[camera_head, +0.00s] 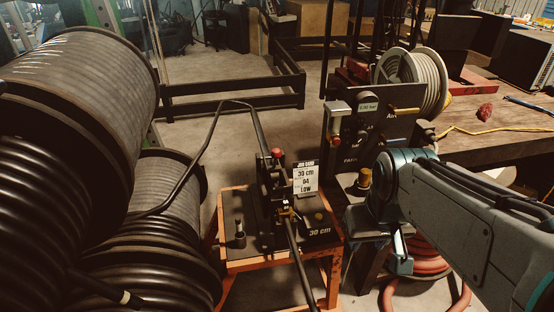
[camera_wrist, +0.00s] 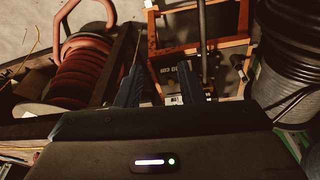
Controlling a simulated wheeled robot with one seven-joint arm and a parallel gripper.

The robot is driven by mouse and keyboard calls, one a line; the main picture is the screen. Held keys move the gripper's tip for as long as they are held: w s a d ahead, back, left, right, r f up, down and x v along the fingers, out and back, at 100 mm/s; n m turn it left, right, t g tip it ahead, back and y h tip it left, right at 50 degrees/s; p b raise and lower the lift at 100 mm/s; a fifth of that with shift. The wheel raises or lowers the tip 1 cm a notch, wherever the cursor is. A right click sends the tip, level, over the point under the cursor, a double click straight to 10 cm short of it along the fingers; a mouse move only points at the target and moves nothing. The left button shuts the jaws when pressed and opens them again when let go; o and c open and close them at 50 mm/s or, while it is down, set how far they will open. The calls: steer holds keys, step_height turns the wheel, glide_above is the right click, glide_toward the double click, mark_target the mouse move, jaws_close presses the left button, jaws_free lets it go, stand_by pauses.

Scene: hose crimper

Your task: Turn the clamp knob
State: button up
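A black hose machine (camera_head: 268,190) stands on an orange stand (camera_head: 238,265), with a black hose running through it. A red knob (camera_head: 277,153) sits on its top, and a short black knob (camera_head: 239,236) stands at the stand's left. No label marks which one is the clamp knob. The black knob also seems to show at the right in the wrist view (camera_wrist: 240,66). My gripper (camera_wrist: 160,84) is open and empty, its two dark-blue fingers apart above the stand's "30 cm" end. In the head view, my gripper (camera_head: 402,252) is right of the stand, partly hidden by my wrist.
Large black hose reels (camera_head: 80,110) crowd the left. A black panel (camera_head: 365,135) with a gauge, knobs and a pale hose reel (camera_head: 412,80) stands behind my wrist. A wooden bench (camera_head: 490,145) is at right. A red hose reel (camera_wrist: 80,75) lies left in the wrist view.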

steer(key=w+a+r+n, duration=0.3)
steer(key=w+n, duration=0.2)
steer(key=w, duration=0.4)
steer(key=n+g+p, duration=0.2)
steer(key=n+g, duration=0.1)
steer(key=n, duration=1.2)
glide_above(280, 187)
step_height(280, 187, down, 6)
steer(key=r, duration=0.1)
step_height(280, 187, down, 14)
steer(key=shift+r+p, duration=0.15)
steer(key=shift+p, duration=0.2)
jaws_close()
